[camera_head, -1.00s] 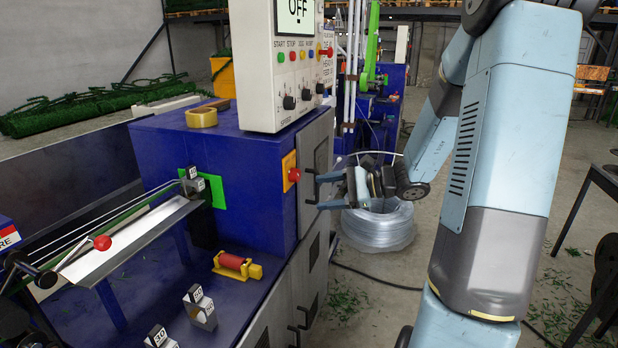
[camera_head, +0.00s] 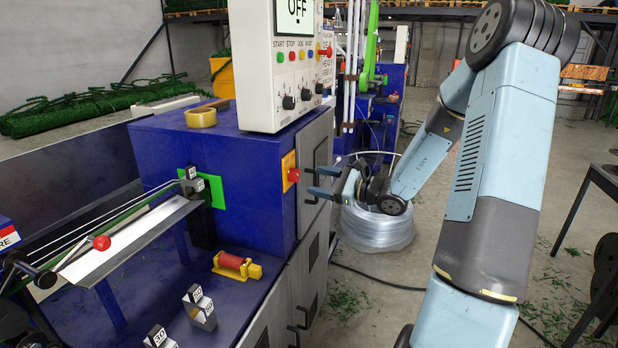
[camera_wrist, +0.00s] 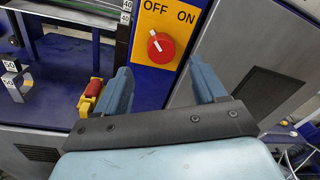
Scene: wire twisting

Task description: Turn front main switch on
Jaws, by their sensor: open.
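The front main switch (camera_head: 293,174) is a red round knob on an orange plate (camera_head: 288,164) on the blue machine's front corner. In the wrist view the red knob (camera_wrist: 161,47) has a white mark tilted toward OFF, and the plate reads OFF on the left and ON on the right. My gripper (camera_head: 312,181) is open and empty, to the right of the switch in the head view and apart from it. In the wrist view the knob shows beyond and between the two fingers of my gripper (camera_wrist: 162,80).
The control panel (camera_head: 285,60) above shows OFF on its screen. Grey cabinet doors with handles (camera_head: 316,160) stand close beside my gripper. A wire coil (camera_head: 378,228) sits on the floor behind it. A red and yellow roller (camera_head: 232,263) lies on the blue machine table.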

